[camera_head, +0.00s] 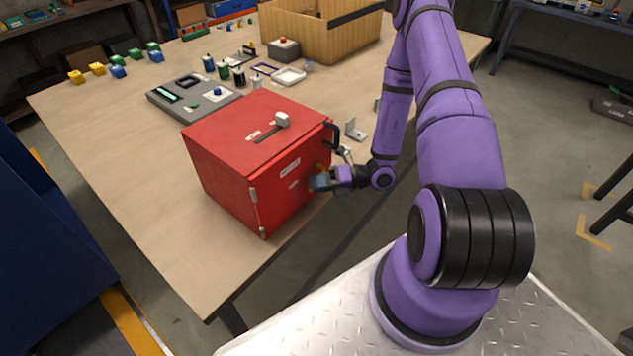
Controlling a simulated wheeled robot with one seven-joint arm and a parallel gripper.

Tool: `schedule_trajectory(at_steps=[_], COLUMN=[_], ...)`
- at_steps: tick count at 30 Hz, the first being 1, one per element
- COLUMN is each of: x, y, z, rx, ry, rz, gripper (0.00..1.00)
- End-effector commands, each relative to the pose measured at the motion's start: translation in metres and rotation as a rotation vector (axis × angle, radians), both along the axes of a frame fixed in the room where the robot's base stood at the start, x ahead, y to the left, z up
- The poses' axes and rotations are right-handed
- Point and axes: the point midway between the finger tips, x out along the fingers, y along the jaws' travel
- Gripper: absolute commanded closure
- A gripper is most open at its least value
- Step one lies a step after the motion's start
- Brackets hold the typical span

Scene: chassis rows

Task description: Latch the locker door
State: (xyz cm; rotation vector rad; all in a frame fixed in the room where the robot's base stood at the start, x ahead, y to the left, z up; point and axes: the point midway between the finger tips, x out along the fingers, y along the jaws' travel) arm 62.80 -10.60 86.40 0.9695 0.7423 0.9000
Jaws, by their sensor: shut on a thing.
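The red locker (235,140) stands on the near part of the wooden table. Its door (280,190) is the face towards my arm, with pale hinges at its left edge. The door looks closed against the body; a small gap cannot be ruled out. A black handle (332,136) sits at the door's upper right. A yellow latch part (321,168) shows low on the door's right side. My gripper (319,182) is at this part, shut on it; the fingers hide most of it, so its angle is unclear.
A white-and-black item (281,120) lies on the locker's top. A metal bracket (355,130) stands right of it. A grey panel (195,97), small bottles and coloured blocks lie farther back. A wooden crate (320,38) stands at the back. The table's left side is clear.

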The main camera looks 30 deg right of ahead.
Motion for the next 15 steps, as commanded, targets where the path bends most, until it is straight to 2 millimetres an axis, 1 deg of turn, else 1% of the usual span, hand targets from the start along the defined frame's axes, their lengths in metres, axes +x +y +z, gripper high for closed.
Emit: schedule_trajectory(at_steps=[6,15], x=[0.001,0.002], y=[-0.004,-0.009], z=[-0.007,-0.014], rx=[-0.170,-0.332], ry=[-0.053,-0.105], rz=[-0.001,0.001], gripper=[1.00,1.00])
